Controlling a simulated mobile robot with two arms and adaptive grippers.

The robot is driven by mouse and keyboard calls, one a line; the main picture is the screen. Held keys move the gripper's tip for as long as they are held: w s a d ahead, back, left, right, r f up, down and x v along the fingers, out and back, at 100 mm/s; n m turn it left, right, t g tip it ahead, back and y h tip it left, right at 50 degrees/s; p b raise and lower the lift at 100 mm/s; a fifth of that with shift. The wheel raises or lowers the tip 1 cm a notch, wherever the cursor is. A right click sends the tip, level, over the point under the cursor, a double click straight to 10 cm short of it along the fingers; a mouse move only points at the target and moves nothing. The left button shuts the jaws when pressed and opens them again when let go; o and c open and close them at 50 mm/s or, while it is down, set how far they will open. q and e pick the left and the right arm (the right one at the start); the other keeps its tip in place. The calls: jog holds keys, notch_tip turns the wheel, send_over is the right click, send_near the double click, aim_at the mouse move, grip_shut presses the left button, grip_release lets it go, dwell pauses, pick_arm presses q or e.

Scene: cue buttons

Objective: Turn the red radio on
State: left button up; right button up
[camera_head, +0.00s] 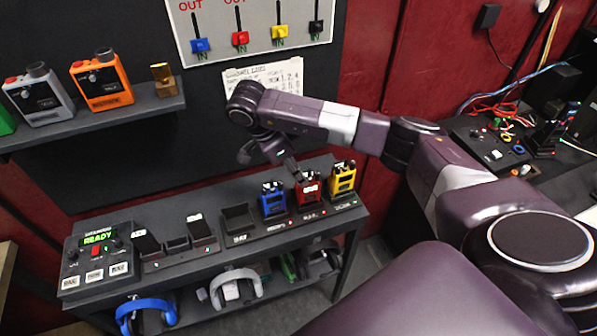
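The red radio (309,191) stands upright in a charger slot on the dark shelf, between a blue radio (273,199) and a yellow radio (342,179). My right gripper (297,173) comes in from the right and points down at the top of the red radio. Its fingertips are at or just above the radio's top knobs, which they partly hide. I cannot tell whether they touch, or whether the fingers are open or shut. My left gripper is not in view.
Empty charger slots (240,221) and a box with a green READY display (98,242) are to the left. Headsets (236,287) lie on the lower shelf. An upper shelf holds grey and orange devices (102,82). A lever panel (250,29) is on the wall above.

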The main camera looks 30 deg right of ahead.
jog(key=shift+s+d+f, duration=0.15)
jog(key=shift+d+f, duration=0.2)
jog(key=shift+f, duration=0.15)
jog(key=c, duration=0.5)
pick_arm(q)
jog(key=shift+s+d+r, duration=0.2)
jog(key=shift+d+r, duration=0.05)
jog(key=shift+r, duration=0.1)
pick_arm(e)
grip_shut()
jog(key=shift+f+m+b, duration=0.1)
jog(key=shift+m+b, duration=0.5)
jog(key=shift+b, duration=0.1)
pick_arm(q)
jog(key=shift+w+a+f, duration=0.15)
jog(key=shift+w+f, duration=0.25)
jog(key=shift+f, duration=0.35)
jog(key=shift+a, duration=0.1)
